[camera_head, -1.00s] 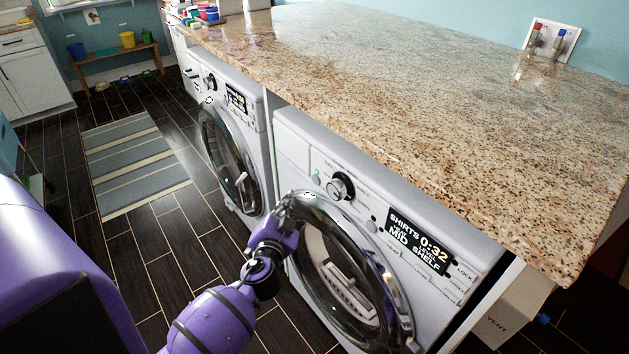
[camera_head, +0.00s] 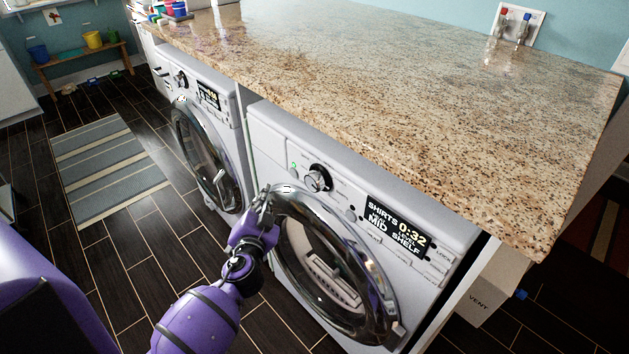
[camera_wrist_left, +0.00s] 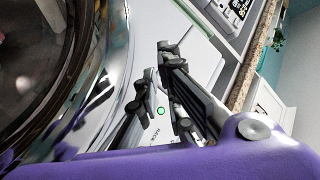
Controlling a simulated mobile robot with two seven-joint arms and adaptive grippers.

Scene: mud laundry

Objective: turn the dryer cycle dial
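The dryer cycle dial (camera_head: 318,178) is a black and silver knob on the nearer white machine's panel, left of its lit display (camera_head: 397,226) reading SHIRTS 0:32 and MID SHELF. My left gripper (camera_head: 266,196) is at the upper left rim of the round door (camera_head: 330,265), left of and below the dial and apart from it. In the left wrist view my left gripper (camera_wrist_left: 158,70) has its dark fingers apart, with the white panel and a green light (camera_wrist_left: 160,111) between them. I cannot make out the dial in that view. My right gripper is not in view.
A second white front-loader (camera_head: 210,140) stands to the left. A granite counter (camera_head: 400,100) overhangs both machines. The chrome door rim (camera_wrist_left: 75,120) is close beside the fingers in the wrist view. A striped rug (camera_head: 105,170) lies on the open dark floor.

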